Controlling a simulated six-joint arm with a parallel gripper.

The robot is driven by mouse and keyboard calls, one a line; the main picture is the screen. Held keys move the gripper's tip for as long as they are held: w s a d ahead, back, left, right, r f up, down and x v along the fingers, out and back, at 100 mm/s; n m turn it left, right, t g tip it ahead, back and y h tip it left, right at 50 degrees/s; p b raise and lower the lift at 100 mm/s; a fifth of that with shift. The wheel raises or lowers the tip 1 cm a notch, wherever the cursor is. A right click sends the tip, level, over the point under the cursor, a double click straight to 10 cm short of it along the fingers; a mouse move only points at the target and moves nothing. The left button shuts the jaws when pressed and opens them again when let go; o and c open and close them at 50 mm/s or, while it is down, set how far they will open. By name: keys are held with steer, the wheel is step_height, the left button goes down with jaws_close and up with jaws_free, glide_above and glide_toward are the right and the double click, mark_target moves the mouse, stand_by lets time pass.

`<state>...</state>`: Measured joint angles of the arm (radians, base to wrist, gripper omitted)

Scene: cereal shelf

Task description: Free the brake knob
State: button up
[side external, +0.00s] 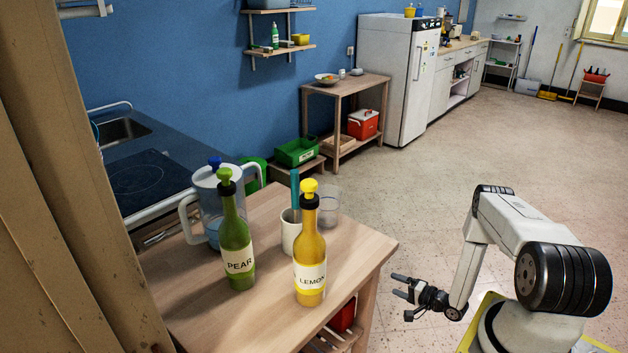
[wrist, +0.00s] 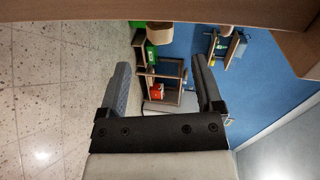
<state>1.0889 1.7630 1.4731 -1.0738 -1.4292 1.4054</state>
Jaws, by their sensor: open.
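I cannot make out a brake knob in either view. My gripper (side external: 397,286) is open and empty, with its fingers pointing left, to the right of the wooden table (side external: 215,310) in the side view. In the wrist view the gripper (wrist: 162,66) has its two fingers spread wide with nothing between them. On the table stand a green bottle labelled PEAR (side external: 237,240) and a yellow bottle labelled LEMON (side external: 310,245), both upright with knob-like tops. My gripper touches neither.
Behind the bottles stand a clear pitcher (side external: 206,190), a white cup (side external: 291,236) holding a teal item, and a clear glass (side external: 328,205). A red object (side external: 342,316) sits beneath the tabletop. The tiled floor (side external: 420,180) beyond my gripper is clear. A wooden surface (wrist: 150,10) crosses the wrist view's top.

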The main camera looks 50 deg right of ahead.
mark_target(381, 278)
steer(key=shift+r+m, duration=0.1)
steer(key=shift+m, duration=0.4)
steer(key=shift+w+f, duration=0.25)
steer(key=shift+w, duration=1)
steer(key=shift+w+f, duration=0.3)
steer(key=shift+w, duration=1)
steer(key=shift+w+f, duration=0.25)
steer(key=shift+w, duration=1)
jaws_close()
steer(key=shift+a, duration=0.1)
